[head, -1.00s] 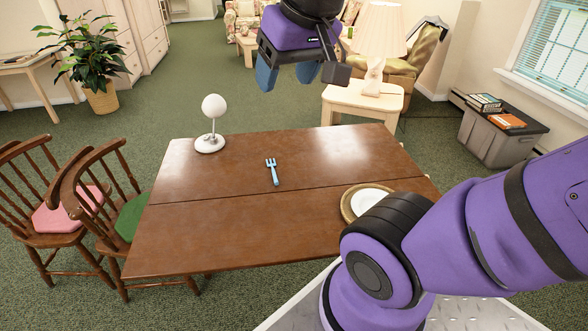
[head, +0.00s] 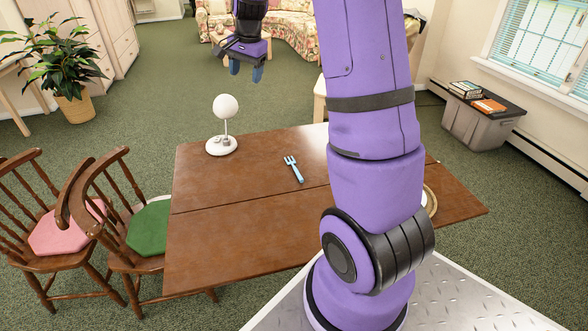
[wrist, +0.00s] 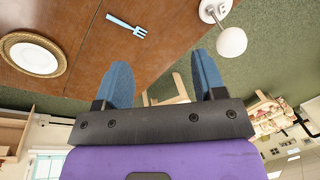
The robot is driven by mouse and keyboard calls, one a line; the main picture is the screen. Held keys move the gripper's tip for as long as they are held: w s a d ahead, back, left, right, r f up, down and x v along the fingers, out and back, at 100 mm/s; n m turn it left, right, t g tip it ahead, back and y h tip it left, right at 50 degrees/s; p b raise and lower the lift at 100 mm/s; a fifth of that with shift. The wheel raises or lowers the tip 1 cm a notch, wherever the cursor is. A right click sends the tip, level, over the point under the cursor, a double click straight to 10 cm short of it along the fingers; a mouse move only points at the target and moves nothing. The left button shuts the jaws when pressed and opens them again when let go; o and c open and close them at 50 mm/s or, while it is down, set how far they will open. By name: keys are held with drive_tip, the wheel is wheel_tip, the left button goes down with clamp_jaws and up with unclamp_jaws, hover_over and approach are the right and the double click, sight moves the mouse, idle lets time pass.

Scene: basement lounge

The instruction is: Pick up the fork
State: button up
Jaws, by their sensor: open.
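The light blue fork (head: 293,169) lies flat on the brown wooden table (head: 240,240), near the seam across its top. It also shows in the wrist view (wrist: 126,25), above the fingers. My gripper (head: 246,72) is up in the air beyond the table's far edge, well apart from the fork. In the wrist view its two blue fingers (wrist: 163,85) are spread with nothing between them.
A white globe lamp (head: 226,107) stands on the table's far left corner. A white plate (wrist: 36,57) on a round tan mat lies on the table, mostly hidden by my arm in the head view. Chairs with green (head: 150,228) and pink (head: 62,233) cushions stand at the left.

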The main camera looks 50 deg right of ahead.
drive_tip(key=w+d+f+m+g, duration=0.1)
drive_tip(key=w+d+f+m, duration=0.2)
drive_tip(key=d+f, duration=0.4)
drive_tip(key=w+d+f+m, duration=0.2)
drive_tip(key=d+f, duration=0.4)
drive_tip(key=f, duration=0.3)
drive_tip(key=m+g, duration=0.1)
drive_tip(key=m, duration=0.3)
hover_over(290, 159)
wheel_tip(290, 159, down, 17)
drive_tip(key=shift+m, duration=0.3)
drive_tip(key=f, duration=0.5)
drive_tip(key=shift+s+d, duration=0.2)
drive_tip(key=shift+s, duration=0.1)
drive_tip(key=shift+w+a+f, duration=0.15)
drive_tip(key=shift+f, duration=1.35)
drive_tip(key=shift+w+a+f, duration=0.1)
drive_tip(key=shift+a+f, duration=0.05)
drive_tip(key=shift+f, duration=1.3)
drive_tip(key=c, duration=0.6)
drive_tip(key=shift+o, duration=0.2)
drive_tip(key=shift+r, duration=0.1)
